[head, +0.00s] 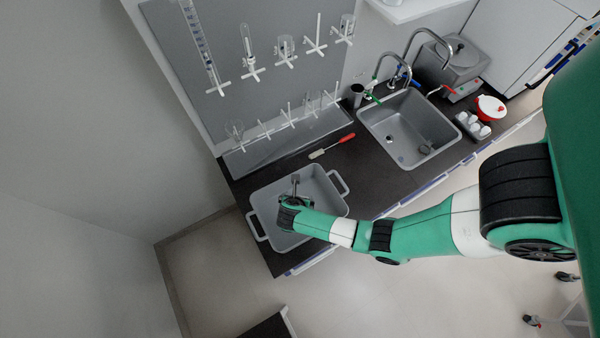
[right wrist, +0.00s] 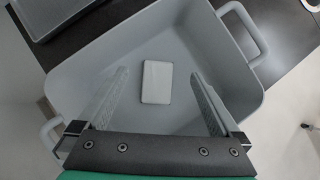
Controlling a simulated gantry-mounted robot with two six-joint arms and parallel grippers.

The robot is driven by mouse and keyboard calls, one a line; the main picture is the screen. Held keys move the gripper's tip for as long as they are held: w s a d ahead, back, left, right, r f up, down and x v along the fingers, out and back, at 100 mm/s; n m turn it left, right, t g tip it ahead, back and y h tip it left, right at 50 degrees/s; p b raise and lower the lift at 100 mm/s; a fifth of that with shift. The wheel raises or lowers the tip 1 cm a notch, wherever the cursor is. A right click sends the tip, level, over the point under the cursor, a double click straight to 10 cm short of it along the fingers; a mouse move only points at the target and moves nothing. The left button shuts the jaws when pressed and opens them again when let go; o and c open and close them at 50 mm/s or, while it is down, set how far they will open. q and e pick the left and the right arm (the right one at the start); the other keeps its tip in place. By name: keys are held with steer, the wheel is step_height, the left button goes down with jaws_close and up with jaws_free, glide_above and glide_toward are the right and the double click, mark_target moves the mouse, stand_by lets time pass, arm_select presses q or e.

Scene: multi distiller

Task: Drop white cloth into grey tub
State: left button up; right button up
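The grey tub (head: 262,198) with two side handles stands at the left end of the dark counter. In the right wrist view, the tub (right wrist: 90,65) surrounds a small white rectangular cloth (right wrist: 157,82), which appears to lie flat on its floor. My right gripper (head: 295,186) is over the tub. In the right wrist view its fingers (right wrist: 160,74) are spread wide, with nothing gripped between them. The cloth cannot be made out in the head view. My left gripper is not in view.
A red and white brush (head: 333,146) lies on the counter between the tub and the sink (head: 395,130). Glassware hangs on a pegboard (head: 230,80) behind. A red and white container (head: 490,107) and a tray with white items (head: 472,125) stand right of the sink.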

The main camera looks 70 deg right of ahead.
steer(key=p+v, duration=0.2)
steer(key=v, duration=0.9)
steer(key=shift+r, duration=0.3)
steer(key=shift+s+a, duration=0.1)
